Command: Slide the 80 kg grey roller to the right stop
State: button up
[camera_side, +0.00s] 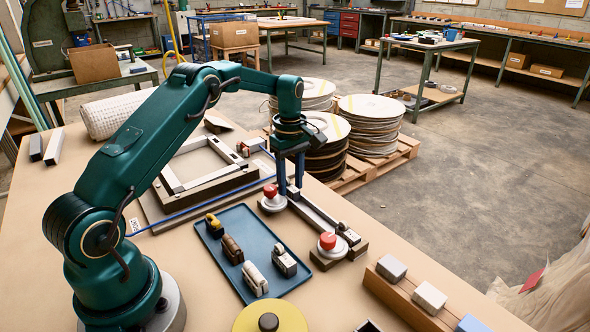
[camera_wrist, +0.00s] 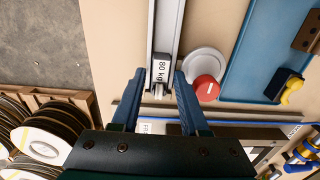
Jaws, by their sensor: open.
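A small grey roller (camera_wrist: 159,88) with an "80 kg" label sits at the near end of a straight metal rail (camera_side: 318,214) in the wrist view. The rail (camera_wrist: 165,30) also runs up that view. My gripper (camera_side: 291,189) points down over the rail's far left end in the side view, beside a red-knobbed stop (camera_side: 271,198). Its fingers (camera_wrist: 160,74) are open, one on each side of the roller's labelled end; I cannot tell whether they touch it. In the side view the fingers mostly hide the roller. The right stop (camera_side: 328,242) also has a red knob.
A blue tray (camera_side: 238,222) with several small parts lies left of the rail. A metal frame (camera_side: 180,183) lies behind the tray. A wooden block rack (camera_side: 415,305) stands at the front right. A pallet with reels (camera_side: 372,140) is on the floor beyond the bench.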

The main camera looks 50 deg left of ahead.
jog(key=shift+r, duration=3.55)
